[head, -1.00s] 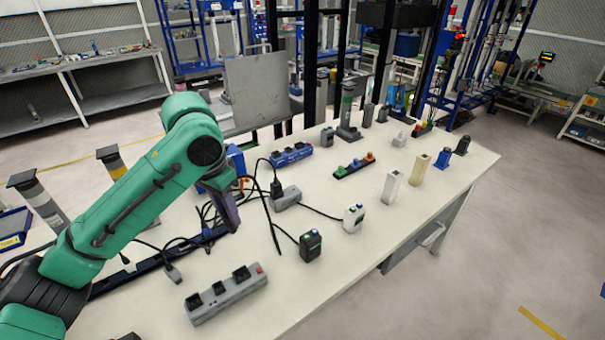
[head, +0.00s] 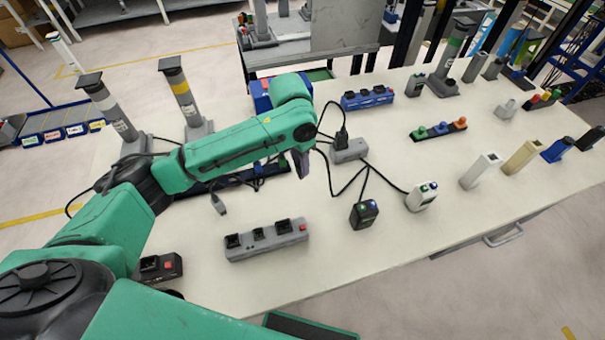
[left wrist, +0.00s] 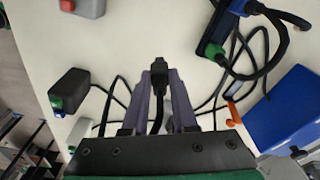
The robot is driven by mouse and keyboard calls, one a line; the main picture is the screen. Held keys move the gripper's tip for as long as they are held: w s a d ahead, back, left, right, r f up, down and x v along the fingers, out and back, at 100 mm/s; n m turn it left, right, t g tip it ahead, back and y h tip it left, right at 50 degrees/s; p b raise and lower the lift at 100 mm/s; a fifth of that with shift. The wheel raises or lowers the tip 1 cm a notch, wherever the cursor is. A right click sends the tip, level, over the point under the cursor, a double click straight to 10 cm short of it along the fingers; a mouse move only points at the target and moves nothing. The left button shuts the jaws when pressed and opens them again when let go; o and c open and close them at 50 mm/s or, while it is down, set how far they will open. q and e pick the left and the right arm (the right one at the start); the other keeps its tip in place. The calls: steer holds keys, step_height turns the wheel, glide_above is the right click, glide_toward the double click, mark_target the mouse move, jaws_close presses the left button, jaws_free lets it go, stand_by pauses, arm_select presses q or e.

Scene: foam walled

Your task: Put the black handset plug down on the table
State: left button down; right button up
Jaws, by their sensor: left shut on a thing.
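My left gripper (head: 302,166) hangs over the white table (head: 325,262), just left of a small grey socket block (head: 348,151). In the left wrist view its two purple fingers (left wrist: 162,88) are shut on the black handset plug (left wrist: 158,70), with its black cable running back between them. In the head view the held plug cannot be made out behind the fingers. How far it is above the tabletop is not clear. Another black plug (head: 341,137) stands upright at the grey block. My right gripper is not in view.
A grey socket strip (head: 267,239) lies in front. A black box (head: 364,214) and a white box (head: 422,197) with buttons stand right of the gripper, with loose cables between. A blue box (left wrist: 288,108) is near. The table's front middle is clear.

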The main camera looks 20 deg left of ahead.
mark_target(300, 175)
arm_select(q)
step_height(300, 175, down, 6)
steer(key=shift+s+r, duration=0.1)
steer(key=shift+r, duration=0.05)
steer(key=c, duration=0.7)
jaws_free()
step_height(300, 175, up, 12)
steer(key=s, duration=0.1)
steer(key=shift+a, duration=0.35)
